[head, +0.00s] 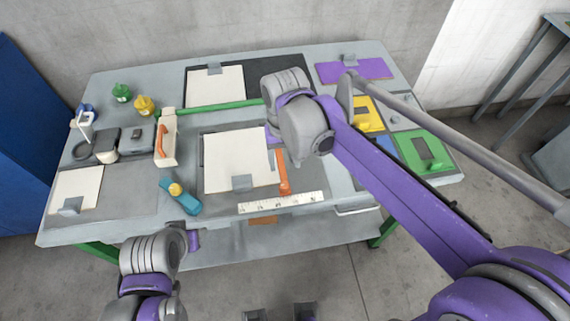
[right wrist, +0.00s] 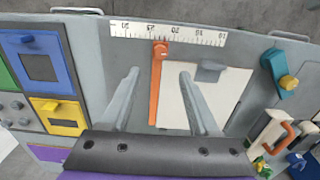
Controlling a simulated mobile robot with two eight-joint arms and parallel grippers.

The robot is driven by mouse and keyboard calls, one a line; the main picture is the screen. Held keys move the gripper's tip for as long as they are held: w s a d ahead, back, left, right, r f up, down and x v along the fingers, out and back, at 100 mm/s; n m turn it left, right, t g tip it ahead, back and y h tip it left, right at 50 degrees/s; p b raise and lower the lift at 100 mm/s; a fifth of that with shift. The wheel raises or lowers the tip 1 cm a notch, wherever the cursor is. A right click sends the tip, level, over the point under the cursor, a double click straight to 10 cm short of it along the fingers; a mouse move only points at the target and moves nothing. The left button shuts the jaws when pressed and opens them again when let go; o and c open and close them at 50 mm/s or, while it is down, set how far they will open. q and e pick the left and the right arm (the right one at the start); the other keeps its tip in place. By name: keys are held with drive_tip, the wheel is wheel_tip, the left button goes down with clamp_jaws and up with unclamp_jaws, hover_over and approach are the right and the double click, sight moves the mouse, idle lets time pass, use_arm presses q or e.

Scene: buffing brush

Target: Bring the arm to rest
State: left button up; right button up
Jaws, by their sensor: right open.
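My right arm (head: 385,170) reaches from the lower right over the middle of the workbench (head: 345,215). Its ribbed grey joint (head: 286,84) is above the back of the bench. My right gripper (right wrist: 158,73) shows clearly in the right wrist view, open and with nothing between its two grey fingers. It is above the white sheet and the orange-handled tool (right wrist: 158,85); I cannot tell how high. In the head view its fingers are mostly hidden behind my arm. My left arm (head: 150,255) is bent at the front left edge; its gripper does not show.
A white ruler (head: 281,202) lies along the front. Coloured panels (head: 422,150) are right. Open floor (head: 330,270) is in front.

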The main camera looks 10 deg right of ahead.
drive_tip(key=shift+d, duration=0.1)
idle(0.4)
drive_tip(key=s+d+f+t, duration=0.2)
drive_tip(key=s+d+f, duration=0.1)
drive_tip(key=s+d, duration=0.2)
drive_tip(key=s+d+f+t, duration=0.3)
drive_tip(key=s+d, duration=0.3)
drive_tip(key=s, duration=0.2)
drive_tip(key=shift+d+t, duration=0.3)
idle(0.5)
